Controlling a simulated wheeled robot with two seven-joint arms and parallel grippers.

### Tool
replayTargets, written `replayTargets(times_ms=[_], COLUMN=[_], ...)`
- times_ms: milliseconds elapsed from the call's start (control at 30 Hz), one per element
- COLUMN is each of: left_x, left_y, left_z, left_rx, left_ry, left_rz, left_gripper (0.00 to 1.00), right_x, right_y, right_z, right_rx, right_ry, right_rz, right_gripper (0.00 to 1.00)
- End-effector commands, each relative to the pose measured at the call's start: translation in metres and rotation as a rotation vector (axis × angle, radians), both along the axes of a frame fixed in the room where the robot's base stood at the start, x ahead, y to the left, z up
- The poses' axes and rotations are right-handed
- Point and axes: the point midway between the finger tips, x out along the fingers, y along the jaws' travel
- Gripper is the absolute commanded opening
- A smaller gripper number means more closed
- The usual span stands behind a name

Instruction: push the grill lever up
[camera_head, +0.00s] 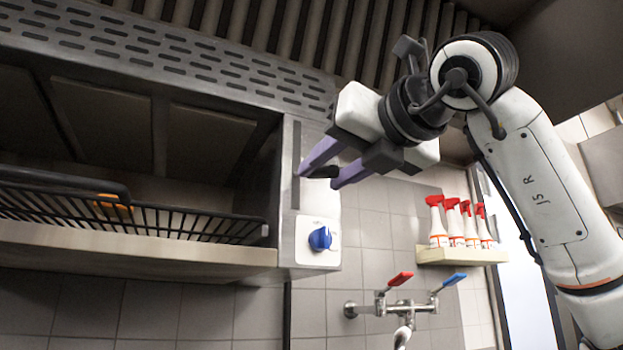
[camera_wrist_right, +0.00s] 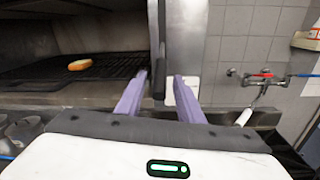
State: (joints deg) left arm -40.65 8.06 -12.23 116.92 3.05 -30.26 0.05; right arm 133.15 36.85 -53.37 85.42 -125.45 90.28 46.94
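The grill (camera_head: 130,60) is a metal unit on the left with an open front. Its lever is a short black handle (camera_head: 325,172) at the side panel with a vertical slot. My right gripper (camera_head: 319,178) comes in from the right with its two purple fingers apart, one on each side of the lever. In the right wrist view the dark lever (camera_wrist_right: 158,82) shows between the open fingers (camera_wrist_right: 161,76). Whether a finger touches it I cannot tell. My left gripper is not in view.
A black rack (camera_head: 150,218) in the grill holds a piece of bread (camera_wrist_right: 80,64). A blue knob (camera_head: 320,239) sits below the lever. A tap (camera_head: 400,303) with red and blue handles and a shelf (camera_head: 465,256) with several spray bottles are to the right.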

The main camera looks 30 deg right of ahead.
Motion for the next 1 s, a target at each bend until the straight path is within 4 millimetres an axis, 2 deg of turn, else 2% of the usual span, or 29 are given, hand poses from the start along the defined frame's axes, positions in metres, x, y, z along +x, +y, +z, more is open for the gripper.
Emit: replayTargets(times_ms=[100, 300, 633, 833, 1000], left_x=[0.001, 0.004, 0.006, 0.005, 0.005], left_y=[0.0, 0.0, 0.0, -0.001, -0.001], left_z=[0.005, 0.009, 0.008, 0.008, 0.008], left_rx=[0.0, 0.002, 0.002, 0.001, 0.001], left_ry=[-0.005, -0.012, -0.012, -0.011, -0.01], left_rz=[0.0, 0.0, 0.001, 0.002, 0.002], left_gripper=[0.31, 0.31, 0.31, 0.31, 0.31], right_x=[0.021, 0.042, 0.045, 0.045, 0.045], right_y=[0.0, 0.001, 0.001, 0.001, 0.001], right_z=[0.001, 0.0, 0.0, 0.0, 0.0], right_rx=[0.0, -0.001, -0.001, -0.001, -0.001], right_ry=[0.002, 0.001, 0.0, 0.0, 0.0], right_rz=[0.0, 0.0, 0.001, 0.001, 0.001], right_gripper=[0.34, 0.34, 0.34, 0.02, 0.0])
